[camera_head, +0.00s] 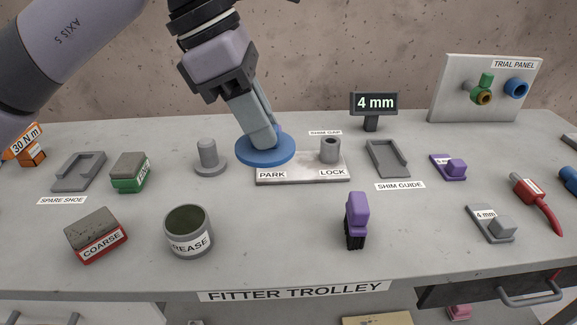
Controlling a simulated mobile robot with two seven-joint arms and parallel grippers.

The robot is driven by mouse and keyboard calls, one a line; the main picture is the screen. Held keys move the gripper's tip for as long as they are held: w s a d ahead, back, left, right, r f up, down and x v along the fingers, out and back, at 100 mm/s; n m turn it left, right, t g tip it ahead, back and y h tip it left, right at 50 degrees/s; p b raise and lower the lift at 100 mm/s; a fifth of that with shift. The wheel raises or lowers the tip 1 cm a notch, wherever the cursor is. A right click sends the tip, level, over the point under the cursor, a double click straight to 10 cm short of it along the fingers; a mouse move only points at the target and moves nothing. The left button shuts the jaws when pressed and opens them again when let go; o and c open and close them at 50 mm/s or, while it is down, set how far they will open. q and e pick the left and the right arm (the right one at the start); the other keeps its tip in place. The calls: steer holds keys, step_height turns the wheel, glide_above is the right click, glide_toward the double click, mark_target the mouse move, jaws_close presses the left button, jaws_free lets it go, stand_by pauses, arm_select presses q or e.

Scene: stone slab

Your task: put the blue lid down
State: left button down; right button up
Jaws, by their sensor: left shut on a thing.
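The blue lid (281,152) is a flat round disc near the middle of the trolley top, over or on the left end of the PARK and LOCK plate. My left gripper (262,143) comes down from above, tilted, and is shut on the lid near its middle. The fingers hide part of the lid's top. I cannot tell whether its underside touches the plate. An open grey pot marked GREASE (184,243) stands at the front left, dark inside. My right gripper is not in view.
A grey peg on a round base (208,157) stands just left of the lid. A short grey cylinder (330,150) stands right of it at LOCK. A purple brush (356,215) stands front right. Bare top (275,220) lies between pot and brush.

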arm_select(q)
steer(key=shift+w+d+r, duration=0.1)
steer(key=shift+d+r, duration=0.05)
steer(key=shift+d, duration=0.1)
steer(key=shift+f+n, duration=0.2)
steer(key=shift+n, duration=0.1)
step_height(320, 180, down, 19)
steer(key=shift+f, duration=0.3)
steer(key=c, duration=1.4)
jaws_free()
steer(key=shift+f+b, duration=0.1)
steer(key=shift+b, duration=0.25)
steer(key=o, duration=0.4)
steer(key=shift+r, duration=0.2)
